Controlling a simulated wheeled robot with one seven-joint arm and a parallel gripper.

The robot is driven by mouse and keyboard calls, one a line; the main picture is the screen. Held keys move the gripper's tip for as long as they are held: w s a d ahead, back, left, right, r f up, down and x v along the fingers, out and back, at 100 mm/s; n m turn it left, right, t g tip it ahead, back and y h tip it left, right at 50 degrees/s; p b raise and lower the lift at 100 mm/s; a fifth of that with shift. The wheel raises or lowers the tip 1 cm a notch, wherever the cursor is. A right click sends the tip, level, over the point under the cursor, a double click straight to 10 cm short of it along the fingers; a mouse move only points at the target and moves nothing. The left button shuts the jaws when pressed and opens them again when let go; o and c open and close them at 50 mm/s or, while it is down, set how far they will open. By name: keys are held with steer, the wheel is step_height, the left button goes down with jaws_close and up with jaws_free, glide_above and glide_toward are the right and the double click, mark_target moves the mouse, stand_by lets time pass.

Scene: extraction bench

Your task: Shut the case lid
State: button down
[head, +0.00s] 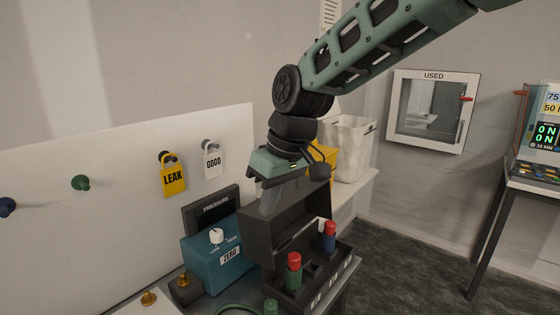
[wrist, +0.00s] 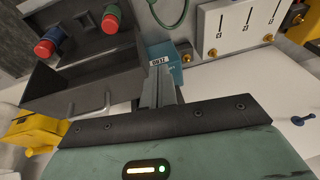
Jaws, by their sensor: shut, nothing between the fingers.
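The dark case (head: 318,287) stands on the bench with its lid (head: 296,222) raised, open. In the wrist view the case lid (wrist: 85,82) shows at upper left. Two capped cylinders, one red and green (head: 294,272) and one red and blue (head: 329,237), stand in the case base. My gripper (head: 268,207) is shut and empty, pointing down beside the upper left part of the lid. In the wrist view my fingers (wrist: 162,88) lie just right of the lid; whether they touch it I cannot tell.
A teal pressure box (head: 217,262) with a white knob stands close left of the case. Yellow LEAK (head: 173,177) and white GOOD (head: 212,162) tags hang on the white board behind. A white bin (head: 351,148) and yellow container (head: 322,157) stand beyond the lid.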

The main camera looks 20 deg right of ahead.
steer(key=w+d+r+t+p, duration=0.1)
steer(key=w+d+r, duration=0.25)
steer(key=w, duration=0.35)
steer(key=w+d+r+t+p, duration=0.1)
steer(key=w+d+r, duration=0.1)
steer(key=w+r, duration=0.35)
steer(key=p+x, duration=0.1)
steer(key=x, duration=0.2)
steer(key=d+p+x, duration=0.1)
steer(key=p+x, duration=0.1)
steer(key=x, duration=0.2)
steer(key=d+p+x, duration=0.1)
steer(key=p+x, duration=0.1)
steer(key=x, duration=0.1)
steer(key=shift+d+f, duration=0.2)
steer(key=shift+f, duration=0.35)
steer(key=shift+s+d+f, duration=0.1)
steer(key=shift+s, duration=0.1)
steer(key=shift+s+d, duration=0.15)
steer(key=shift+s, duration=0.05)
steer(key=shift+f, duration=0.1)
steer(key=shift+f+b, duration=0.1)
steer(key=shift+b, duration=0.3)
steer(key=shift+s+d+b, duration=0.15)
steer(key=shift+s+b, duration=0.05)
steer(key=shift+b, duration=0.25)
steer(key=shift+s+d+b, duration=0.1)
steer(key=shift+s+b, duration=0.1)
steer(key=shift+b, duration=0.25)
